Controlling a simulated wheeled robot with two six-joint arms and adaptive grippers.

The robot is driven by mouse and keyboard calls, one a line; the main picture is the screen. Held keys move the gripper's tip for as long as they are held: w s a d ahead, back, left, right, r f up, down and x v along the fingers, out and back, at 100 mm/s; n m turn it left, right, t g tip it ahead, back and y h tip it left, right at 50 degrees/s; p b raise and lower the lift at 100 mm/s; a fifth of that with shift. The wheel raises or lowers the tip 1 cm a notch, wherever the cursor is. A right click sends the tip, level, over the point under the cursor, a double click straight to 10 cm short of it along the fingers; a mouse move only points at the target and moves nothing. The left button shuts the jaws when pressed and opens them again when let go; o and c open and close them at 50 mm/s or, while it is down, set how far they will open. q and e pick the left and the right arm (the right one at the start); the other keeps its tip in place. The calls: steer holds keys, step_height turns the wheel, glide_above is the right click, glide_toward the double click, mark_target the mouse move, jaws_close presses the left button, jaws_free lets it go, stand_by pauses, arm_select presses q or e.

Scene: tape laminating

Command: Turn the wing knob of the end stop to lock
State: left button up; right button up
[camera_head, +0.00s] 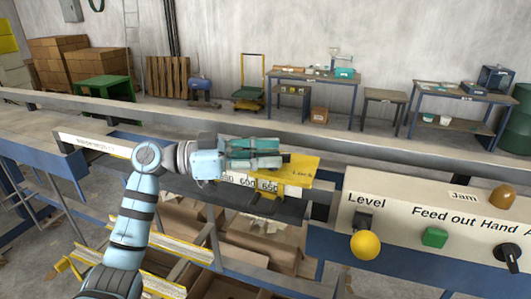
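A small dark piece shows at the fingertips, where the wing knob seems to be. The knob is mostly hidden, so I cannot tell whether the fingers grip it or which way it points. My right gripper is not in view.
A scale with numbers runs along the rail below the gripper. A control panel (400,200) with a yellow ball lever (365,245) and a green button (434,237) stands at the right. Cardboard boxes (265,226) lie below the rail. Work tables stand far behind.

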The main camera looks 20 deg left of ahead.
arm_select(q)
steer(key=shift+w+f, duration=0.15)
steer(key=shift+w, duration=0.1)
jaws_close()
steer(key=shift+f+m+g+b, duration=0.2)
steer(key=shift+m+g+b, duration=0.3)
steer(key=shift+g+b, duration=0.45)
steer(key=shift+r, duration=0.15)
steer(key=shift+o, duration=0.4)
jaws_free()
steer(key=shift+s+r, duration=0.1)
steer(key=v, duration=1.2)
steer(key=shift+f, duration=0.25)
